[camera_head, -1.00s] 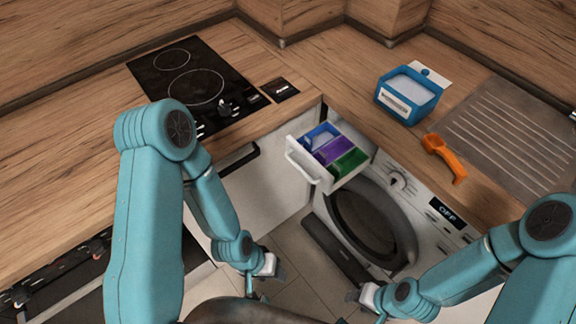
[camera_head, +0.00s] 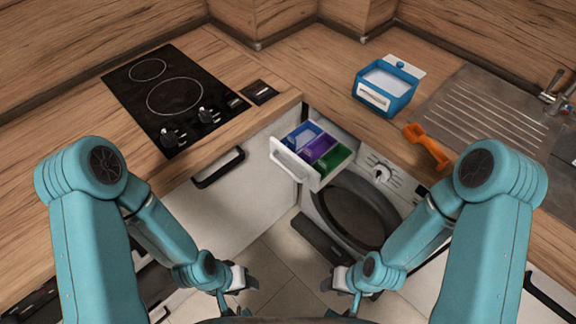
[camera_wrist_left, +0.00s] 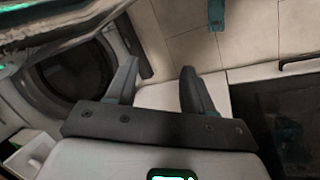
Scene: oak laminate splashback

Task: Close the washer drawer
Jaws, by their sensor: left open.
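The washer drawer (camera_head: 291,160) is pulled out from the top left of the washing machine (camera_head: 352,213). It has a white front with a handle and blue, purple and green compartments. My left gripper (camera_head: 250,283) is low over the floor, below and left of the drawer, and apart from it. In the left wrist view its two fingers (camera_wrist_left: 158,85) are spread with nothing between them. My right gripper (camera_head: 330,282) is low in front of the washer, also apart from the drawer; its finger gap is too small to judge.
A blue detergent box (camera_head: 388,88) and an orange scoop (camera_head: 428,146) lie on the counter above the washer, by the sink drainer (camera_head: 486,112). A black cooktop (camera_head: 175,97) is at left. A cabinet with a dark handle (camera_head: 218,168) stands left of the drawer. Floor between the arms is clear.

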